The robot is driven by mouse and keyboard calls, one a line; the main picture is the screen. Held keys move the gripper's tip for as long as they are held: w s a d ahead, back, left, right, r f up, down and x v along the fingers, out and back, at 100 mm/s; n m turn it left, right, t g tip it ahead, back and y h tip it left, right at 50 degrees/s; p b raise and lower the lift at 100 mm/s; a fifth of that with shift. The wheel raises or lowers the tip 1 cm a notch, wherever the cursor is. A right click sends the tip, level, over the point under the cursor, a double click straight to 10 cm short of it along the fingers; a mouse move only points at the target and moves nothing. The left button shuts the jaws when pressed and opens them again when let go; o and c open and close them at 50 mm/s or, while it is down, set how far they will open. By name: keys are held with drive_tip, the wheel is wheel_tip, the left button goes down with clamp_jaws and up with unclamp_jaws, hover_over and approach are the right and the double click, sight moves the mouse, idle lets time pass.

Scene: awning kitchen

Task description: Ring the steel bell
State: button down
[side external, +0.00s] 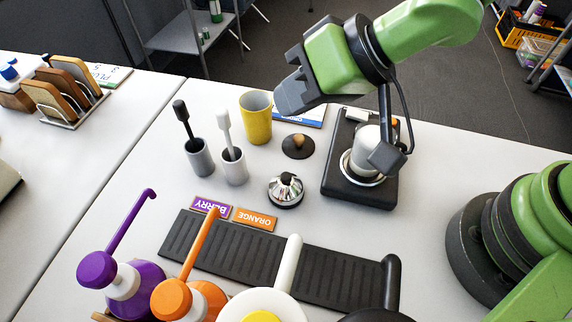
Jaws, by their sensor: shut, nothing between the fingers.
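The steel bell (286,188), a small shiny dome on a dark base, stands upright on the white table near the middle of the side external view. My gripper (284,98), dark grey, is raised near the top of the picture, near the yellow cup in the picture. It is shut and empty. It is well apart from the bell, which is fully in view and lies lower in the picture.
A yellow cup (256,117), a dark round lid (298,146) and two cups with brushes (199,158) stand behind the bell. A black machine (345,180) stands to its right. A ribbed black mat (240,254) and pump bottles (122,285) are in front.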

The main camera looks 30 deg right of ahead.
sight(288, 173)
drive_tip(key=shift+s+a+f+y, duration=0.3)
drive_tip(key=shift+a+f, duration=0.15)
drive_tip(key=shift+a, duration=0.1)
drive_tip(key=shift+f, duration=4.4)
drive_tip(key=shift+f, duration=0.15)
drive_tip(key=shift+f, duration=0.25)
drive_tip(key=shift+f, duration=0.4)
drive_tip(key=shift+r, duration=0.8)
